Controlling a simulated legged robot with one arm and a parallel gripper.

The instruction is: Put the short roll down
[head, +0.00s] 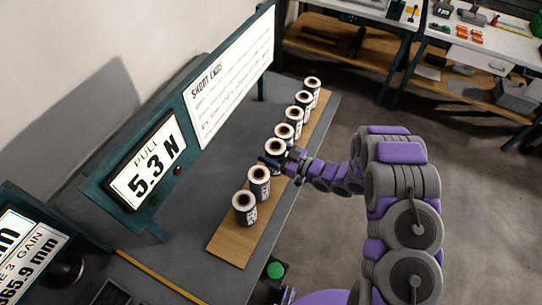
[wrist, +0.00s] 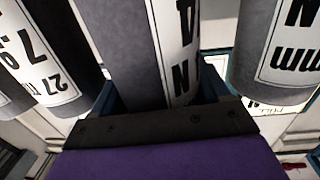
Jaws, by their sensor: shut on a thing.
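Several grey rolls with white labels and light tops stand upright in a row on a wooden board. My gripper (head: 275,160) is shut on one roll (head: 276,147) in the row, with another roll (head: 259,175) in front and one (head: 284,133) behind. In the wrist view my gripper (wrist: 160,88) has its jaws on either side of the held roll (wrist: 128,50). The held roll looks upright. Its base is hidden, so I cannot tell whether it touches the board.
The wooden board (head: 232,246) lies on a grey table (head: 185,235). A sign headed "SHORT ENDS" (head: 235,82) and a display reading "PULL 5.3 N" (head: 148,172) stand behind the row. In the wrist view, neighbouring rolls (wrist: 45,50) and (wrist: 275,55) flank the held one closely.

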